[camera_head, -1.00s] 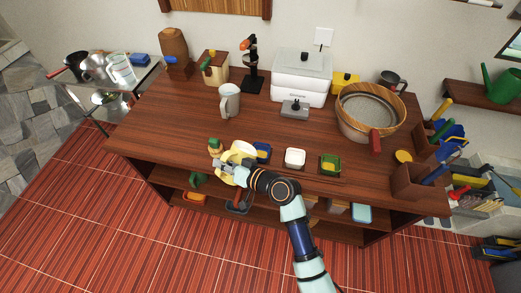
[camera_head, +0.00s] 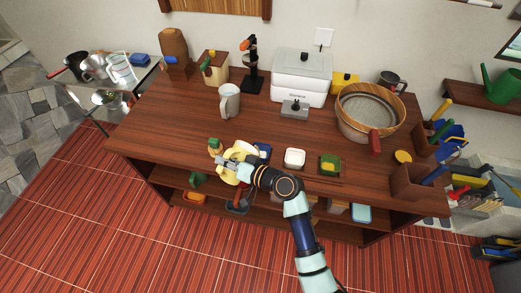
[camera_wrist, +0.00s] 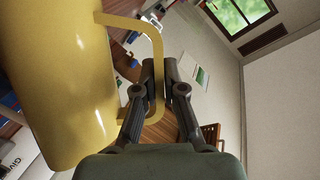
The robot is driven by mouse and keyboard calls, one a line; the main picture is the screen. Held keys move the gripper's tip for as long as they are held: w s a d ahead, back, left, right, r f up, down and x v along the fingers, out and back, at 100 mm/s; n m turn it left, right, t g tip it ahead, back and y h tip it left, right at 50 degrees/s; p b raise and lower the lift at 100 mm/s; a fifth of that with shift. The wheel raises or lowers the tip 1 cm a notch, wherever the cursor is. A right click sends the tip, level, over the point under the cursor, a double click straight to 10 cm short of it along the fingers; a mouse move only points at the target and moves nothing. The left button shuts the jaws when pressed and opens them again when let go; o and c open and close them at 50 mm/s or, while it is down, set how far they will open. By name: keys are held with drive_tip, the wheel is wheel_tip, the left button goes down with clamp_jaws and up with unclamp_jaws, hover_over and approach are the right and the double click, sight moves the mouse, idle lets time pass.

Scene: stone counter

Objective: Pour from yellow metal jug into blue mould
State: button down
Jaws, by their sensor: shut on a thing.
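The yellow metal jug (camera_head: 231,175) is off to the left of the blue mould (camera_head: 264,150), close beside it near the front edge of the counter. My gripper (camera_head: 229,162) is shut on the jug's handle. In the wrist view the jug (camera_wrist: 60,75) fills the left side, and my gripper (camera_wrist: 160,85) has its two fingers either side of the handle (camera_wrist: 156,45). The jug looks tilted in the head view. The arm and jug partly hide the blue mould. The jug's contents and any stream are not clear.
A white mould (camera_head: 295,158) and a green mould (camera_head: 330,164) stand to the right. A small green-topped item (camera_head: 214,145) is close to the jug's left. A grey jug (camera_head: 229,101) and a large round sieve (camera_head: 370,111) stand farther back. The counter's middle is clear.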

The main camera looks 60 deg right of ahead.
drive_tip(key=shift+s+d+r+m+y, duration=0.2)
drive_tip(key=shift+d+m+y, duration=0.1)
drive_tip(key=shift+d+m, duration=0.25)
idle(1.9)
drive_tip(key=a+n, duration=0.1)
drive_tip(key=a+f+n+h, duration=0.1)
drive_tip(key=w+a+n, duration=0.1)
drive_tip(key=shift+a+f+g, duration=0.2)
drive_tip(key=shift+a+g, duration=0.1)
drive_tip(key=shift+a, duration=0.05)
drive_tip(key=shift+d, duration=0.15)
drive_tip(key=shift+w+a+f+n+g+h+b, duration=0.65)
drive_tip(key=shift+a+f+n+h+b, duration=0.8)
drive_tip(key=shift+a+f+n, duration=1.1)
drive_tip(key=shift+y, duration=0.25)
drive_tip(key=r+p, duration=0.4)
drive_tip(key=shift+w+d+r, duration=0.15)
drive_tip(key=shift+d+r, duration=0.05)
drive_tip(key=shift+r, duration=0.2)
